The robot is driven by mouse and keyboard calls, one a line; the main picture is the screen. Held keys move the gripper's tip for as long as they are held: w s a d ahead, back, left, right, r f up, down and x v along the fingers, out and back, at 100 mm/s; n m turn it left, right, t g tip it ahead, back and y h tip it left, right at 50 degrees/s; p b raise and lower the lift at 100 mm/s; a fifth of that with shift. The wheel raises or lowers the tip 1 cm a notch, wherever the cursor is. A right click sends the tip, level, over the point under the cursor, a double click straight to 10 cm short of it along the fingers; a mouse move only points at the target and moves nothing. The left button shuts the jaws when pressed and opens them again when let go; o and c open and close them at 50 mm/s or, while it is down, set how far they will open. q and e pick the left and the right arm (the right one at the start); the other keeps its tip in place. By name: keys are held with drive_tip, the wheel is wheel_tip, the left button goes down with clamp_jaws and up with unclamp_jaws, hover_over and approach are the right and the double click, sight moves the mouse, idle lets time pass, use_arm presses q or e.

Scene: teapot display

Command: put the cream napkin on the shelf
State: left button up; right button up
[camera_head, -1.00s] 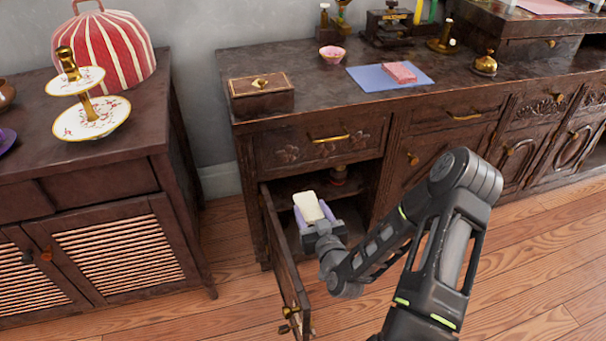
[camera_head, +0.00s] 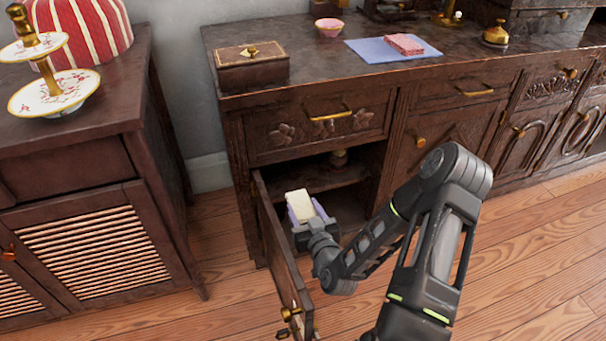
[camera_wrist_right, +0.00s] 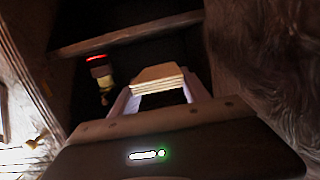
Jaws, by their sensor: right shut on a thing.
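The cream napkin (camera_head: 300,205) is a small folded block held in my right gripper (camera_head: 312,217), at the open cupboard in the dark sideboard. In the right wrist view the napkin (camera_wrist_right: 158,76) sits between the two pale fingers of the gripper (camera_wrist_right: 160,92), which is shut on it. The shelf (camera_head: 318,177) is a dark board inside the cupboard. Its front edge (camera_wrist_right: 125,33) shows in the right wrist view, beyond the napkin. My left gripper is not in view.
The cupboard door (camera_head: 280,255) stands open, close to the left of my right gripper. In the right wrist view an object with a red top (camera_wrist_right: 99,72) is left of the napkin. Wooden floor (camera_head: 520,250) lies clear at right.

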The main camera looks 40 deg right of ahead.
sight(297, 197)
drive_tip(key=shift+w+r, duration=0.1)
drive_tip(key=shift+w+p, duration=0.2)
drive_tip(key=shift+p, duration=0.15)
drive_tip(key=w+p, duration=0.2)
drive_tip(key=w, duration=0.1)
drive_tip(key=w+d+p, duration=0.1)
drive_tip(key=shift+w+d+r+p, duration=0.1)
drive_tip(key=shift+w+r+p, duration=0.1)
drive_tip(key=shift+r+p, duration=0.15)
drive_tip(key=b+x, duration=0.1)
drive_tip(key=x, duration=0.3)
drive_tip(key=b+x, duration=0.1)
drive_tip(key=x, duration=0.4)
drive_tip(key=r+b+x, duration=0.1)
drive_tip(key=x, duration=0.4)
drive_tip(key=shift+w+d+r, duration=0.1)
drive_tip(key=shift+w+d, duration=0.05)
drive_tip(key=shift+d, duration=0.05)
drive_tip(key=shift+w+f+b, duration=0.15)
drive_tip(key=shift+f+b, duration=0.4)
drive_tip(key=shift+b, duration=0.05)
drive_tip(key=shift+f, duration=0.35)
